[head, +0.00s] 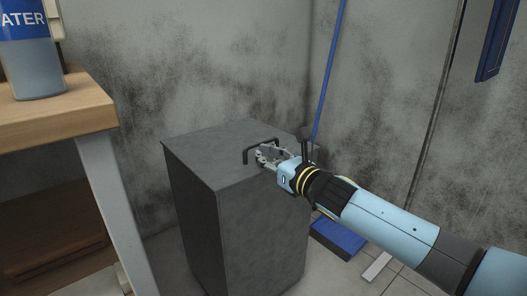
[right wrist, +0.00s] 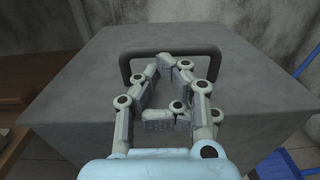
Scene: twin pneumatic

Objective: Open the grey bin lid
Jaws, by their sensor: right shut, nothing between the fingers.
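The grey bin (head: 240,225) stands on the floor with its flat lid (head: 205,150) lying closed on top. A black bar handle (head: 247,155) rises from the lid, and in the right wrist view the handle (right wrist: 213,55) arches across behind my fingertips. My right gripper (head: 266,157) is at the handle, low over the lid. In the right wrist view its fingertips (right wrist: 172,65) come together at the handle's middle, with nothing between them. Whether they touch the bar or reach under it, I cannot tell. My left gripper is not in view.
A wooden table (head: 60,115) with a water bottle (head: 35,60) stands left of the bin. A blue dustpan-like object (head: 338,238) lies on the floor at right, below a blue pole (head: 329,70). Stained walls (head: 190,60) close in behind the bin.

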